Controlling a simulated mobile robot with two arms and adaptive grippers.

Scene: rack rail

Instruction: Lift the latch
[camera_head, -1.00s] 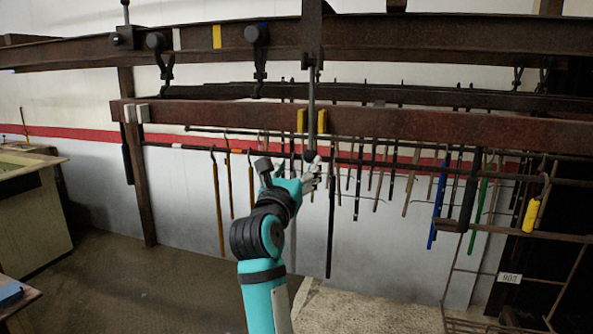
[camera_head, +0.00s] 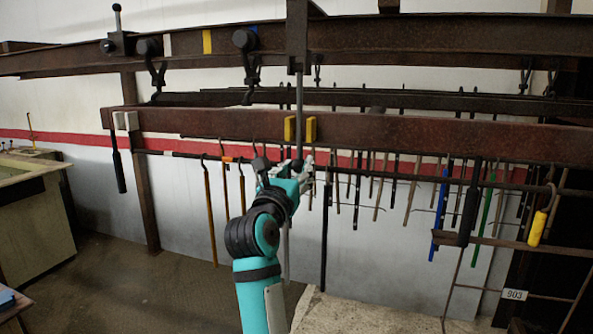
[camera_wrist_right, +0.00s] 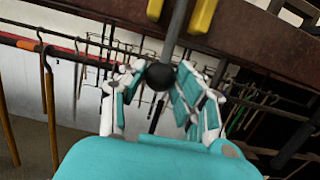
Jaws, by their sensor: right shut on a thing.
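The latch is a thin grey vertical rod (camera_head: 299,110) with a black ball knob (camera_head: 298,164) at its lower end. It hangs in front of the lower rusty beam, between two yellow blocks (camera_head: 310,129). My right gripper (camera_head: 303,172) is at the knob, its fingers shut on it. In the right wrist view the knob (camera_wrist_right: 161,76) sits between the white and teal fingers (camera_wrist_right: 160,100), with the rod rising above it. My left gripper is not in view.
The rusty lower beam (camera_head: 420,132) runs just above and behind my right gripper. Below it, a rail holds several hanging rods, including a blue one (camera_head: 438,215). A bench (camera_head: 35,230) stands at the left. Open floor lies at lower left.

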